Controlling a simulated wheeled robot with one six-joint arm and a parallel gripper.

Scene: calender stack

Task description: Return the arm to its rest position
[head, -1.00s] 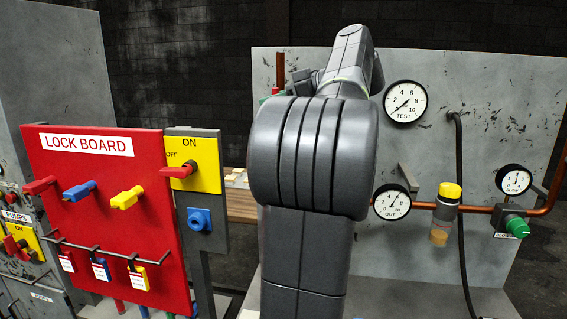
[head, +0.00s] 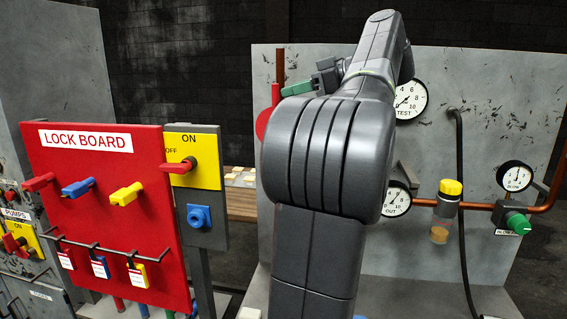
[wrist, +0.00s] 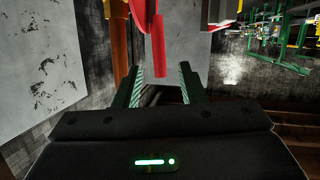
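My arm (head: 330,160) stands up through the middle of the head view, bent at its top. My gripper (head: 297,89) shows only in part there, left of the upper arm, with a green finger pointing left. In the wrist view my gripper (wrist: 161,76) has its two green fingers apart, with a clear gap between them. No held object shows between them. A red disc-like part (wrist: 157,30) lies beyond the fingers in that view; I cannot tell how far off it is.
The red lock board (head: 100,220) and a switch post with a blue button (head: 199,216) stand to the left. A grey panel with gauges (head: 411,100), a copper pipe and a yellow-capped bottle (head: 446,212) stands behind and right of my arm. A red disc (head: 263,123) is near the gripper.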

